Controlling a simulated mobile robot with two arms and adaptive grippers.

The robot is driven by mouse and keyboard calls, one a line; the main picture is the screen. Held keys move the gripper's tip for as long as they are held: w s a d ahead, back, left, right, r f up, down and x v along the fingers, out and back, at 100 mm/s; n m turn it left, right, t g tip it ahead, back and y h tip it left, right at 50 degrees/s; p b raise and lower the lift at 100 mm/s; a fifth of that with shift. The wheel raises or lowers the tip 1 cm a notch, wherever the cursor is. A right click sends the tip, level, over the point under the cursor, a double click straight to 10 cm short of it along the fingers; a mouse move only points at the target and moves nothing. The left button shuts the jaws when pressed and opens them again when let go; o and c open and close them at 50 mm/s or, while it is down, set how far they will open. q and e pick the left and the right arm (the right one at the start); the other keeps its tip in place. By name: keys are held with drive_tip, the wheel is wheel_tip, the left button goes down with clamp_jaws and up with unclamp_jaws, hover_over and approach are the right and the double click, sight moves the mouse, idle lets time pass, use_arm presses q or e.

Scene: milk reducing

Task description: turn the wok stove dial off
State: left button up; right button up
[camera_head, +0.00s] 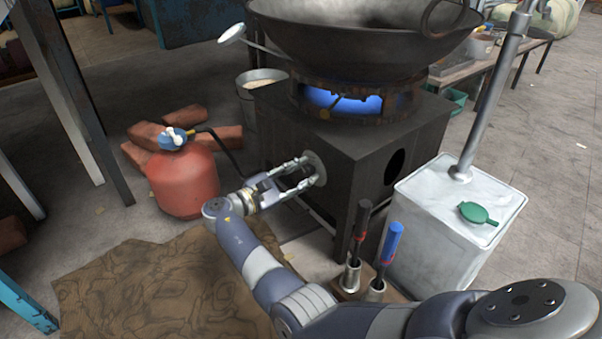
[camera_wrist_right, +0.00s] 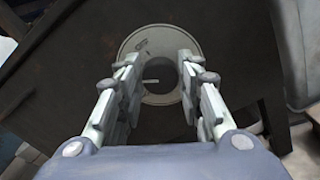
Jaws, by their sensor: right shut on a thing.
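The wok stove (camera_head: 330,135) is a dark metal box with a blue flame (camera_head: 345,101) burning under the large black wok (camera_head: 365,35). The stove dial (camera_head: 317,166) sits on its left-hand front face as a round grey plate. In the right wrist view the dial (camera_wrist_right: 160,38) shows a pale ring with a dark round centre between the fingers. My right gripper (camera_head: 306,173) reaches the dial from the left and is shut on it, one finger on each side. It also shows in the right wrist view (camera_wrist_right: 157,66). My left gripper is not in view.
A red gas cylinder (camera_head: 182,180) stands left of my right gripper, with bricks (camera_head: 180,117) behind it. A white metal can (camera_head: 450,215) with a pipe stands to the right. Two tools in holders (camera_head: 376,288) stand in front.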

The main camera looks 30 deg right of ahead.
drive_tip(key=m, duration=0.5)
drive_tip(key=shift+s+d+f+m, duration=0.1)
drive_tip(key=shift+m, duration=0.3)
drive_tip(key=m+b, duration=0.2)
drive_tip(key=m, duration=0.4)
drive_tip(key=shift+f, duration=0.1)
drive_tip(key=shift+m, duration=0.4)
drive_tip(key=o, duration=1.1)
drive_tip(key=shift+c, duration=0.2)
drive_tip(key=s+a, duration=0.1)
drive_tip(key=a, duration=1.1)
